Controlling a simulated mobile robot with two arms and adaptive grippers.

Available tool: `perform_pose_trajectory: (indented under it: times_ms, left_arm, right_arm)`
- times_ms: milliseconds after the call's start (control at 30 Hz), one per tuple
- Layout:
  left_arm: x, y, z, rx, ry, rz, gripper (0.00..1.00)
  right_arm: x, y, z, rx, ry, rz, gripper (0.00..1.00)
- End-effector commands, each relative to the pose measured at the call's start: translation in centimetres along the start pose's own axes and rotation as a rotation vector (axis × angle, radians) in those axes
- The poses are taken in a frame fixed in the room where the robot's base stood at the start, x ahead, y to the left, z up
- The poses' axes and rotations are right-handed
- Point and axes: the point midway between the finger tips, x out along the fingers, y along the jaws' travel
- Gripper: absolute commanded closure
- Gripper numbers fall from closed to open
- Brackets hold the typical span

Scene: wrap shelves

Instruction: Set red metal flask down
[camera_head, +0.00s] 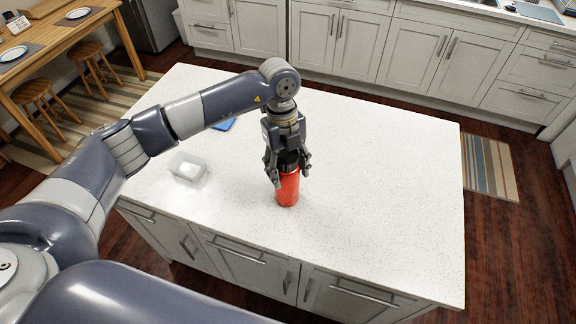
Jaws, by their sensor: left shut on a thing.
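The red metal flask (288,189) is upright at the middle of the white island countertop (375,185), near its front edge. Its lower body shows red, and a dark top shows between the fingers. My left gripper (288,170) points down from above and is shut on the flask's upper part. The flask's base appears at the countertop, but I cannot tell whether it touches or hangs just above. My right gripper is not in view.
A small clear container (187,168) stands on the countertop left of the flask. A blue item (224,125) lies behind it, partly hidden by my left arm. The countertop right of the flask is clear. A wooden table (50,45) with stools is at the far left.

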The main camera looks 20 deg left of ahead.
Motion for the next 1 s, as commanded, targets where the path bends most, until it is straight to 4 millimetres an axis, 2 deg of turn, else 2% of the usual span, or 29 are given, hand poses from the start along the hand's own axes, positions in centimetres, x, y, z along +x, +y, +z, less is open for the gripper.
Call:
perform_pose_trajectory:
  times_ms: [167, 200, 267, 733, 867, 1000]
  left_arm:
    - [0.3, 0.0, 0.1, 0.001, 0.000, -0.001, 0.95]
    - [0.3, 0.0, 0.0, 0.000, 0.000, 0.000, 0.40]
    - [0.3, 0.0, 0.0, 0.000, 0.000, 0.000, 0.26]
    - [-0.4, -0.1, 0.0, 0.000, -0.001, -0.002, 0.26]
    - [-2.3, -0.1, 0.1, 0.002, -0.004, -0.004, 0.26]
    - [-5.4, -0.1, 0.1, 0.001, -0.005, -0.004, 0.26]
  right_arm:
    - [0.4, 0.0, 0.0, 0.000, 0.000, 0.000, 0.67]
    - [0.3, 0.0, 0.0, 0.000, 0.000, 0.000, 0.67]
    - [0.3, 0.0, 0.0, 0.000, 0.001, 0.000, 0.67]
    - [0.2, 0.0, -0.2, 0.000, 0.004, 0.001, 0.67]
    - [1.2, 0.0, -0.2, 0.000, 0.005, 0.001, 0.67]
    - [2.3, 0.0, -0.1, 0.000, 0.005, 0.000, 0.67]
